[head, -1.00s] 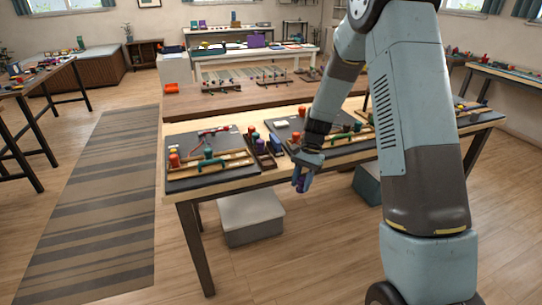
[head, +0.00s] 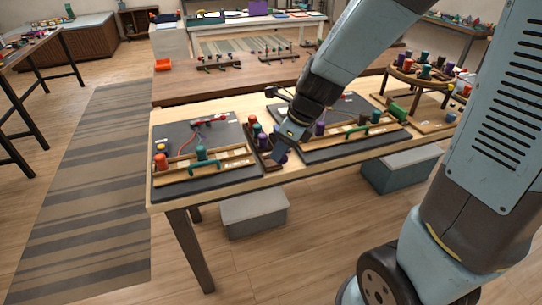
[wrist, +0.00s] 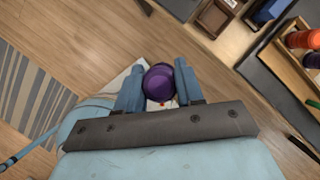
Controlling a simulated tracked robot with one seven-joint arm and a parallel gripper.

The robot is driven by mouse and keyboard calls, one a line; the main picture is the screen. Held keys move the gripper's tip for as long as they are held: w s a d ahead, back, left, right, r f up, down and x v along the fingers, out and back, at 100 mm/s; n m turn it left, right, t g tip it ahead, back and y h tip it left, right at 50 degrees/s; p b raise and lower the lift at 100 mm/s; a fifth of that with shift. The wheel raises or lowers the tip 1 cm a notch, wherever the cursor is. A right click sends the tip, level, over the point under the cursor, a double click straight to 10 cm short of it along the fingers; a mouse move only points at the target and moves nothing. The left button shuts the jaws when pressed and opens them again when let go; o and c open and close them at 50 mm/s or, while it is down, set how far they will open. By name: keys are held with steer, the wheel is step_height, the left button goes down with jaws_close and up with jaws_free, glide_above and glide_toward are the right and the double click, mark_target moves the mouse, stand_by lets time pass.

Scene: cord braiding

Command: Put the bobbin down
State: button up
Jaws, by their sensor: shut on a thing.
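My gripper (wrist: 158,80) is shut on a purple bobbin (wrist: 159,83), which sits between the two blue fingers in the wrist view. In the head view my gripper (head: 282,150) is at the front edge of the light wooden table (head: 230,188), beside a narrow dark bobbin rack (head: 272,166). The held bobbin is mostly hidden there. In the wrist view floor lies behind the held bobbin, and a dark wooden compartment (wrist: 213,17) shows at the top.
A dark board (head: 222,137) on the left carries a wooden rail with an orange bobbin (head: 160,162) and a teal one (head: 201,154). Another dark board (head: 345,143) lies right of my gripper. A round stand (head: 420,76) with several bobbins is at right. Grey bins stand below the table.

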steer(key=shift+w+r+m, duration=0.1)
steer(key=shift+r+m, duration=0.05)
steer(key=shift+m, duration=0.15)
steer(key=shift+w, duration=0.35)
steer(key=w+f, duration=0.3)
steer(key=w, duration=0.1)
steer(key=w+a+f, duration=0.1)
steer(key=w+f, duration=0.2)
steer(key=w, duration=0.1)
steer(key=w+f, duration=0.3)
steer(key=w, duration=0.1)
steer(key=shift+w+a+f, duration=0.1)
steer(key=shift+w+a, duration=0.2)
steer(key=shift+a, duration=0.05)
steer(key=shift+w+f, duration=0.25)
steer(key=shift+f, duration=1.65)
steer(key=shift+f, duration=0.25)
steer(key=o, duration=1)
steer(key=shift+o, duration=0.2)
steer(key=shift+w+r, duration=0.1)
